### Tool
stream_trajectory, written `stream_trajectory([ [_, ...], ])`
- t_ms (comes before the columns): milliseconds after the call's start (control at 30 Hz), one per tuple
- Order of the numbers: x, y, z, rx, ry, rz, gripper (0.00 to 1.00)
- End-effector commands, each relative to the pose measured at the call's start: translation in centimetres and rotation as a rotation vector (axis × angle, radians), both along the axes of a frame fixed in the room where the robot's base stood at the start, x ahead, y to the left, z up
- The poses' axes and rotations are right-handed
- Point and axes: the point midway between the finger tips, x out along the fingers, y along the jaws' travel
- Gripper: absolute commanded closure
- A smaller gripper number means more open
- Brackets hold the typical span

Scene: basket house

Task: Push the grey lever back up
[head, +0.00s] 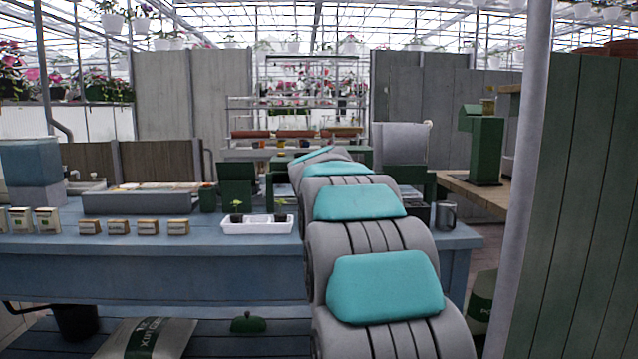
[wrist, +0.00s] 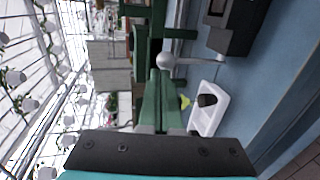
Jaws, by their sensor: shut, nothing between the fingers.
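In the wrist view, which is turned on its side, the grey lever (wrist: 166,60) shows as a pale round knob with a thin rod running to the right. It is beside a dark green frame (wrist: 158,14). My gripper (wrist: 160,74) is shut and empty, its tips close to the knob in the picture. I cannot tell if they touch. In the head view, my own arm covers my gripper and most of the green frame (head: 415,172). I cannot make out the lever surely there.
A white tray (head: 257,226) with small seedlings stands on the blue bench (head: 150,262), left of my arm; it also shows in the wrist view (wrist: 208,116). A metal mug (head: 446,214) stands right of my arm. A post (head: 528,180) and panel (head: 580,210) bound the right side.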

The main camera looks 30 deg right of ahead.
Motion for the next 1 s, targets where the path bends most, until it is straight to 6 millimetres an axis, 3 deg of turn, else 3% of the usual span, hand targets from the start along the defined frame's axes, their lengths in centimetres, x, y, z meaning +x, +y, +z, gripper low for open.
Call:
stream_trajectory([
  [533,-7.0,4.5,3.1,-0.002,-0.005,0.001,1.00],
  [1000,-8.1,5.1,3.4,0.000,0.000,0.000,1.00],
])
